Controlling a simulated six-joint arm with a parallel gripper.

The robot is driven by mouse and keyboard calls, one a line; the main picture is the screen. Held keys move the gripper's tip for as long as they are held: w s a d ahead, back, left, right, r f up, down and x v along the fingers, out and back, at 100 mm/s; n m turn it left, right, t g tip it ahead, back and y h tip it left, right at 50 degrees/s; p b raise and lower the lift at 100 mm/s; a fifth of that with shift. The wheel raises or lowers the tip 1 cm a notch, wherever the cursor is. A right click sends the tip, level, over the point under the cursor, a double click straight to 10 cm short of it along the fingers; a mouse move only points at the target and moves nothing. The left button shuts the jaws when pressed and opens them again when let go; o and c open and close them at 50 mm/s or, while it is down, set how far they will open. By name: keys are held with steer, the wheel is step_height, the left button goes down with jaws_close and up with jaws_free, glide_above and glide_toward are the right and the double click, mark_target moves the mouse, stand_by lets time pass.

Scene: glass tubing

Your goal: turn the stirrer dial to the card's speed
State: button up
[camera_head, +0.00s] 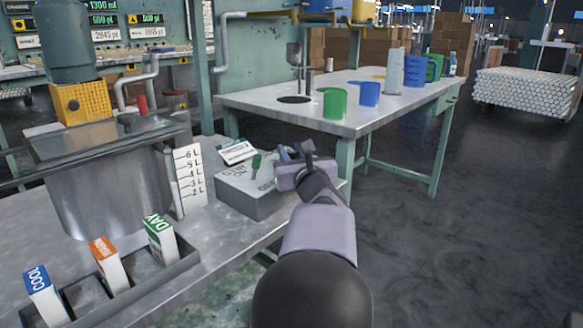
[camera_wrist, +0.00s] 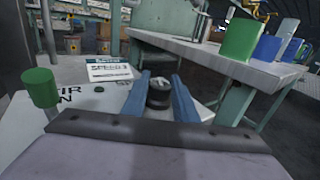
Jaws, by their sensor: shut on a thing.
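The grey stirrer box (camera_head: 262,203) stands at the right end of the near bench. Its dark round dial (camera_wrist: 158,96) is between the two blue fingers of my gripper (camera_wrist: 160,88), which is shut on it. In the head view my gripper (camera_head: 292,152) is over the box's right end and hides the dial. A green-topped lever (camera_head: 256,162) stands on the box, and it shows at left in the wrist view (camera_wrist: 40,88). In the wrist view the card (camera_wrist: 108,70) seems to read "SPEED 3", though blurred.
A metal tank (camera_head: 110,190) and a litre scale (camera_head: 188,180) stand left of the box. A tray (camera_head: 180,268) with several labelled cartons is in front. A second table (camera_head: 350,113) behind carries green and blue jugs.

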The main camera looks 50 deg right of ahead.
mark_target(292, 154)
steer(key=shift+m+g+h+b, duration=0.5)
steer(key=shift+h+b, duration=0.1)
steer(key=shift+b, duration=0.55)
steer(key=o, duration=1.1)
steer(key=shift+c, duration=0.2)
steer(key=p+v, duration=0.1)
steer(key=v, duration=0.4)
steer(key=shift+s+a+r, duration=0.1)
steer(key=shift+s+r, duration=0.05)
steer(key=shift+s, duration=0.05)
steer(key=shift+v, duration=0.95)
